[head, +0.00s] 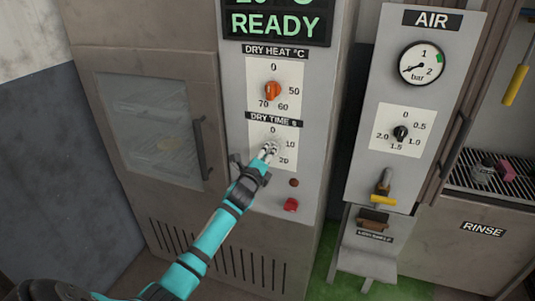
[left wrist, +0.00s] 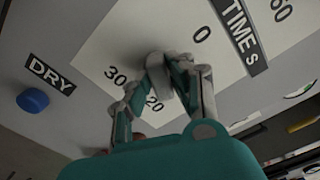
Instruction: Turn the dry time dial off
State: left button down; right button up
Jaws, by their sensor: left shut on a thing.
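The dry time dial (left wrist: 158,66) is a small grey knob on a white scale plate (head: 258,133), below the label DRY TIME s (head: 274,120). My left gripper (head: 268,150) reaches up to the plate from below and covers most of the dial in the head view. In the left wrist view its two fingers (left wrist: 160,82) are shut on the dial, one on each side. The numbers 0, 20 and 30 show around the dial there. Its pointer is hidden, so I cannot tell its setting. My right gripper is not in view.
Above is the orange dry heat dial (head: 272,91) and a READY display (head: 276,24). Below are a red switch (head: 291,205) and a dark round part (head: 294,183). Left is a glazed door with a handle (head: 201,148). Right stands the AIR panel (head: 431,18) with a gauge.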

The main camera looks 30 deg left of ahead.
pick_arm(q)
jog(key=n, duration=0.7)
jog(key=n+p, duration=0.1)
jog(key=n, duration=1.4)
jog(key=shift+d+f+n+p, duration=0.15)
jog(key=shift+f+n+p, duration=0.25)
jog(key=c, duration=1.2)
grip_release()
jog(key=shift+r, duration=0.1)
jog(key=v, duration=1.2)
